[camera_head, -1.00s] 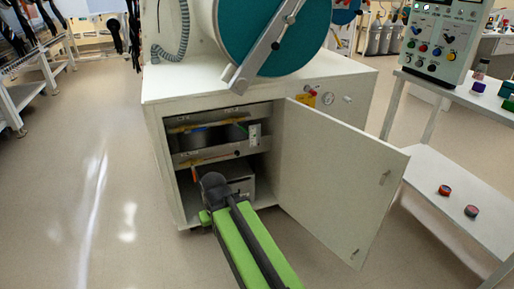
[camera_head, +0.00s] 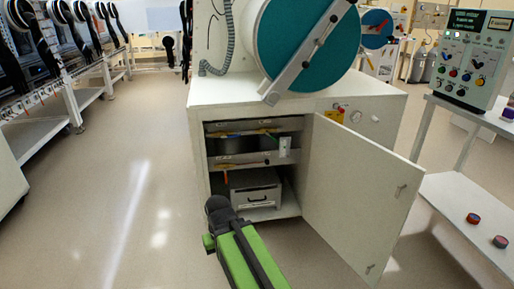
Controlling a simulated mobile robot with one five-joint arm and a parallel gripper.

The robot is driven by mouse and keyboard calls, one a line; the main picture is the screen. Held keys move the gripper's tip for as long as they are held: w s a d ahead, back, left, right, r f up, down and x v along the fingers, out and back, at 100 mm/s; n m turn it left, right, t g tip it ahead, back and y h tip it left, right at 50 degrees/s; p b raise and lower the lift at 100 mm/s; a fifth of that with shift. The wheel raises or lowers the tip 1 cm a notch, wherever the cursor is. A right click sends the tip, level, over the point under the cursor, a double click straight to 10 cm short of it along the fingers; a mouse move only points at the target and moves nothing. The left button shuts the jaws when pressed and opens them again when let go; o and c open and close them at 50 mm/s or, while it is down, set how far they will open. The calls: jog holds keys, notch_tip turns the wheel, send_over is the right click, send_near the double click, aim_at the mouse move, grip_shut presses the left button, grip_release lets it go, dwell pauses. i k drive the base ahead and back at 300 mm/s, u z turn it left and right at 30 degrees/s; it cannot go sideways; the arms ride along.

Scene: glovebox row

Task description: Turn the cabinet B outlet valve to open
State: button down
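A white base cabinet (camera_head: 199,150) stands open under a large teal round port. Inside, an upper rail (camera_head: 293,125) and a lower rail (camera_head: 283,157) carry slim yellow handles, an upper one (camera_head: 240,132) and a lower one (camera_head: 243,164). A short orange handle (camera_head: 225,177) hangs at the lower left, and a green one (camera_head: 271,139) slants at the upper right. The labels are too small to read, so I cannot tell which is the cabinet B outlet valve. My gripper (camera_head: 216,204) is low in front of the opening's left side, apart from the handles; its fingers are not distinguishable.
The cabinet door (camera_head: 358,195) swings out to the right of the opening. A grey drawer box (camera_head: 255,188) sits inside at the bottom. A white side table (camera_head: 470,195) with two small round pieces stands at right. The floor (camera_head: 110,210) to the left is clear.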

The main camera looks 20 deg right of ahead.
aim_at(267, 133)
jog(key=u, duration=0.1)
jog(key=i, duration=1)
jog(key=u, duration=0.05)
